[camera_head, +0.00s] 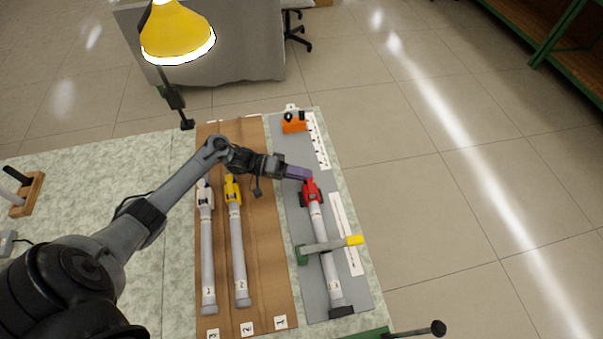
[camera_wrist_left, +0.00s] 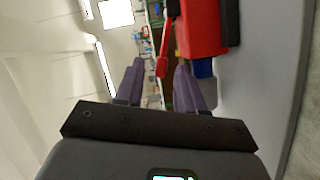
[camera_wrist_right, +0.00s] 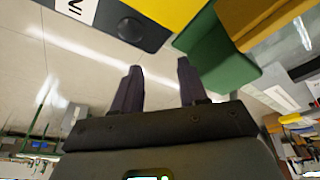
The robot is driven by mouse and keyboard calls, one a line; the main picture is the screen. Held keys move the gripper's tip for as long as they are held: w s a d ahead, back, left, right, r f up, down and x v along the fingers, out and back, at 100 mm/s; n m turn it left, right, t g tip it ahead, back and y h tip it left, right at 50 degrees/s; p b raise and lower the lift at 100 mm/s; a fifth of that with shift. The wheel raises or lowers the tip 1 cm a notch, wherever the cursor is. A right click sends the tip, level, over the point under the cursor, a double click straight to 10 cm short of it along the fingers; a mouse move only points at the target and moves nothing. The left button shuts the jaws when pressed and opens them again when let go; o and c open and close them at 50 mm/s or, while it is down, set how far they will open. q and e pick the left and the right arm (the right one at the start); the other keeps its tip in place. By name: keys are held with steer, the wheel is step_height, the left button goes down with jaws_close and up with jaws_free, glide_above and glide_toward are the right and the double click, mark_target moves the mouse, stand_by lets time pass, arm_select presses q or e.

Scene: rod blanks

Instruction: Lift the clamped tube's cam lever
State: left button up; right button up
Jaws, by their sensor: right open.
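The clamped tube (camera_head: 326,258) lies on a grey board at the right, with a red head (camera_head: 311,189) at its far end. A grey bar (camera_head: 326,246) with a yellow tip crosses over it. My left gripper (camera_head: 298,173) is just beyond the red head. In the left wrist view the red head (camera_wrist_left: 203,28) is close, and its thin red lever (camera_wrist_left: 165,48) hangs between the two purple fingers of my open left gripper (camera_wrist_left: 158,72). Whether they touch it I cannot tell. My right gripper (camera_wrist_right: 158,78) is open and empty in its wrist view, outside the head view.
Two more tubes, one with a yellow head (camera_head: 232,188) and one with a white head (camera_head: 205,195), lie on a brown board (camera_head: 265,255). An orange block (camera_head: 293,123) sits at the board's far end. A yellow lamp (camera_head: 175,35) stands behind.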

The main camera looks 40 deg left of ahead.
steer(key=shift+a, duration=0.1)
arm_select(q)
jaws_close()
steer(key=shift+r, duration=0.1)
arm_select(e)
steer(key=shift+r, duration=0.1)
